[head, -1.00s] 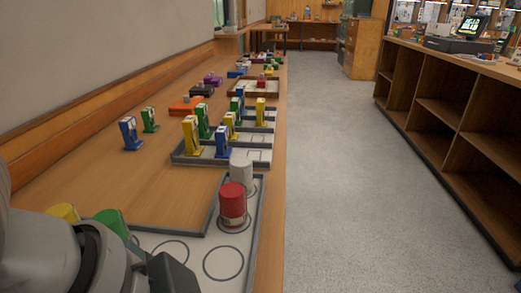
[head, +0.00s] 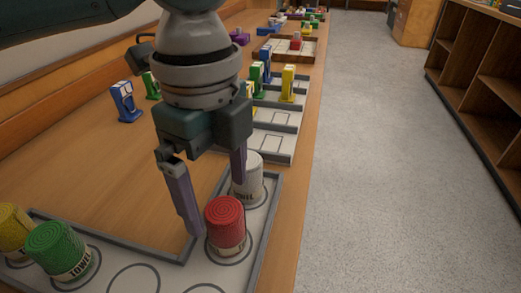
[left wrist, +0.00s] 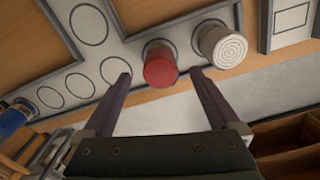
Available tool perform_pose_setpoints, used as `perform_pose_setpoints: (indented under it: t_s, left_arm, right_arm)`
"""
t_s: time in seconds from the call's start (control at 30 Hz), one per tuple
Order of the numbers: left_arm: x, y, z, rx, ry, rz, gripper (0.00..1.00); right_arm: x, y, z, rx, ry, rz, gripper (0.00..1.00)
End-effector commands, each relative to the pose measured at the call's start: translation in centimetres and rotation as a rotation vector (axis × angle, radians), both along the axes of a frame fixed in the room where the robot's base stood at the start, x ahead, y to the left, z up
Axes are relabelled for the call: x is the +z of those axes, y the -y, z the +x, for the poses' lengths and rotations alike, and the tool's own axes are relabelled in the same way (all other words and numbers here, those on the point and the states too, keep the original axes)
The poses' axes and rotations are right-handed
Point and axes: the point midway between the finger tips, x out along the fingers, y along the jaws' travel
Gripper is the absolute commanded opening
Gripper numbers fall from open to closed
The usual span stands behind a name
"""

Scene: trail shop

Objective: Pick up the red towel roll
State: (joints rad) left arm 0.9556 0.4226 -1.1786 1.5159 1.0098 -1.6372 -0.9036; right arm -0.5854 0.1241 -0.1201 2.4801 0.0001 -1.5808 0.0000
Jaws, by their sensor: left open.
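The red towel roll (head: 225,224) stands upright in a ringed spot on the grey-edged L-shaped tray (head: 262,228). My left gripper (head: 215,198) is open, its two fingers pointing down beside the roll. One finger is just left of the red roll and the other is behind it, near the white roll. In the left wrist view the red roll (left wrist: 160,66) shows ahead, between the fingertips of my left gripper (left wrist: 158,78), with nothing held. Whether a finger touches the roll, I cannot tell. My right gripper is not in view.
A white towel roll (head: 250,178) stands right behind the red one. Green (head: 60,250) and yellow (head: 12,230) rolls stand at the tray's left. Blue, green and yellow upright items stand farther back. The floor (head: 390,170) on the right is clear.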

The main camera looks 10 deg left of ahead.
Motion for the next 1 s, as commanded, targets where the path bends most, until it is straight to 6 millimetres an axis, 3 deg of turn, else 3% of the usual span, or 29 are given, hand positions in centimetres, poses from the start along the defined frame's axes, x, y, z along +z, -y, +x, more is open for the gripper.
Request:
perform_pose_setpoints:
  t_s: [0.3,0.63,1.0]
  left_arm:
    - [-4.6,0.4,-0.4,-0.001,-0.001,-0.001,0.95]
    - [-5.2,0.4,-0.3,-0.001,0.001,-0.001,0.94]
    - [-5.2,0.4,-0.3,0.0,0.002,-0.002,0.53]
  right_arm:
    - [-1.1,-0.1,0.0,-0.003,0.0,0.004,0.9]
    - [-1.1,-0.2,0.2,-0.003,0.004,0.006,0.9]
    - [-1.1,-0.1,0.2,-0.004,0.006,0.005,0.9]
